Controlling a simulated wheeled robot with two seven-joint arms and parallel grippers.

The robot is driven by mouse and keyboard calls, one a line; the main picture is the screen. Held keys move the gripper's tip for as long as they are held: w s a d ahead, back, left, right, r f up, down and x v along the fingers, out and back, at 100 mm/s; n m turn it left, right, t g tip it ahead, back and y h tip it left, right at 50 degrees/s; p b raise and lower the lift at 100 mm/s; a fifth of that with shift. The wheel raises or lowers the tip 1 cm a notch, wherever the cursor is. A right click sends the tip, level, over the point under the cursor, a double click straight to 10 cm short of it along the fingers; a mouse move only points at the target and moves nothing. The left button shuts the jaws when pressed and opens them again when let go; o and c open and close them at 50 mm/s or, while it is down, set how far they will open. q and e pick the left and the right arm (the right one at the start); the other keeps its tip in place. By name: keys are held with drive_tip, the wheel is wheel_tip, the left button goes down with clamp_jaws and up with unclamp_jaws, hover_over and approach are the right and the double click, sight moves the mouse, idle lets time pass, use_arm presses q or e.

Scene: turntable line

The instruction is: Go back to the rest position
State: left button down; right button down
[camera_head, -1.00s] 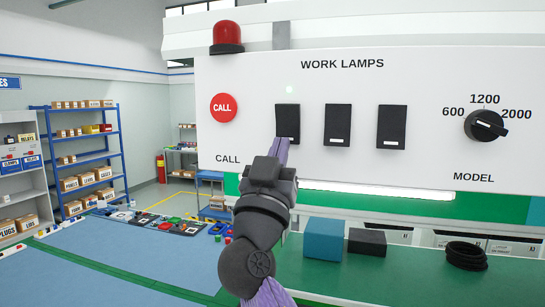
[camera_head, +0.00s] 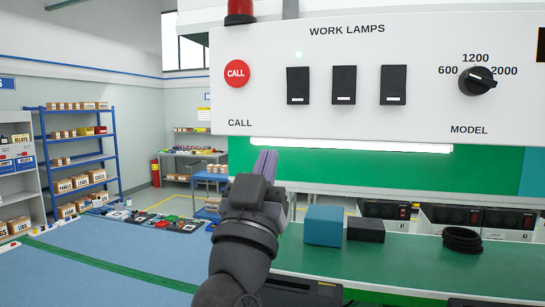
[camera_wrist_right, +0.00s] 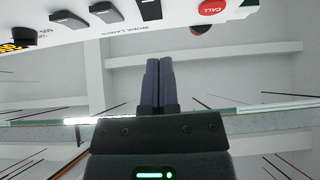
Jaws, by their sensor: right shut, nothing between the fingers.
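My right gripper (camera_head: 265,164) is in the head view, below the white work lamps panel (camera_head: 430,80) and apart from it. Its purple-grey fingers point up and are shut with nothing between them. The right wrist view also shows the shut fingers (camera_wrist_right: 151,82), with the panel along the top edge. The panel carries three black rocker switches, the leftmost (camera_head: 298,85) with a small light glowing above it. My left gripper is not in view.
A green bench (camera_head: 400,262) lies under the panel with a blue block (camera_head: 323,225), a dark block (camera_head: 366,229) and black rings (camera_head: 463,239). A lit lamp strip (camera_head: 350,145) runs under the panel. Blue shelving (camera_head: 82,145) stands far left.

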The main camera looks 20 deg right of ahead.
drive_tip(key=shift+s+a+f, duration=0.1)
drive_tip(key=shift+s+f, duration=0.3)
drive_tip(key=shift+f, duration=0.1)
